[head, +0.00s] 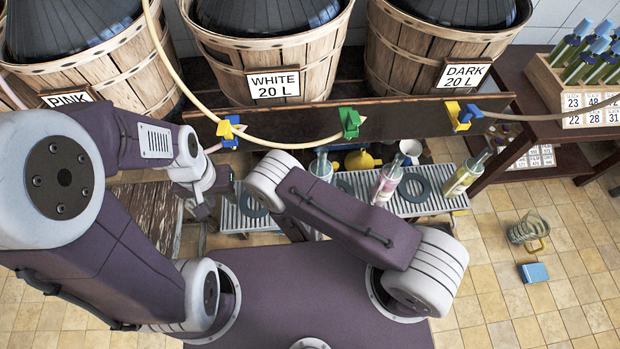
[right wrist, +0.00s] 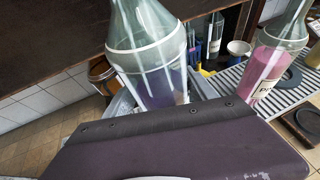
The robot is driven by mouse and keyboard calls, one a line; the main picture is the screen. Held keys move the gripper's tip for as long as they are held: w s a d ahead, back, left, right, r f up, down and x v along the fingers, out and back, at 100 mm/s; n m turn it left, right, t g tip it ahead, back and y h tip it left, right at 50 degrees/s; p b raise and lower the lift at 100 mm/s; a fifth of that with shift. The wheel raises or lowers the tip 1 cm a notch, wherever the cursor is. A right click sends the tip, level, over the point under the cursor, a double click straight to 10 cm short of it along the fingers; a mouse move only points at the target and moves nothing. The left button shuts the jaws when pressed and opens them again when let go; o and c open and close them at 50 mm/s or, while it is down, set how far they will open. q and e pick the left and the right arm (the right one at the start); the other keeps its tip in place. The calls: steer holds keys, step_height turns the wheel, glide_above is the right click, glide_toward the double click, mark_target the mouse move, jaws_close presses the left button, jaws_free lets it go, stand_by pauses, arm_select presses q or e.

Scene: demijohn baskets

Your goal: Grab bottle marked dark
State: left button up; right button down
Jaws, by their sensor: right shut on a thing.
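The barrel sign DARK 20 L (head: 463,75) hangs at the back right. A clear-necked bottle (head: 321,165) stands up behind my right arm, its lower part hidden. In the right wrist view this bottle (right wrist: 148,50) is close, with dark purplish contents low down; I see no readable label on it. My right gripper (right wrist: 160,98) is around it, mostly hidden by my own arm link. A pink bottle (head: 388,180) and a pale yellow bottle (head: 467,173) stand to the right. My left gripper (head: 212,198) is left of the grey rack, its jaws unclear.
WHITE (head: 275,84) and PINK (head: 67,97) barrels stand left of DARK. A wooden board (head: 400,118) carries blue, green and yellow hose clips. The slatted grey rack (head: 425,203) holds dark rings. A bottle crate (head: 548,85) is right. A glass jug (head: 528,230) and blue block (head: 534,272) lie on tiles.

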steer(key=shift+s+d+r+p, duration=0.2)
steer(key=shift+d+r, duration=0.15)
steer(key=shift+d, duration=0.2)
steer(key=shift+s+d+r+p, duration=0.1)
steer(key=shift+d+r+p, duration=0.15)
steer(key=shift+d+r, duration=0.25)
steer(key=shift+s+d+r+p, duration=0.1)
steer(key=shift+d+r+p, duration=0.15)
steer(key=shift+d, duration=0.4)
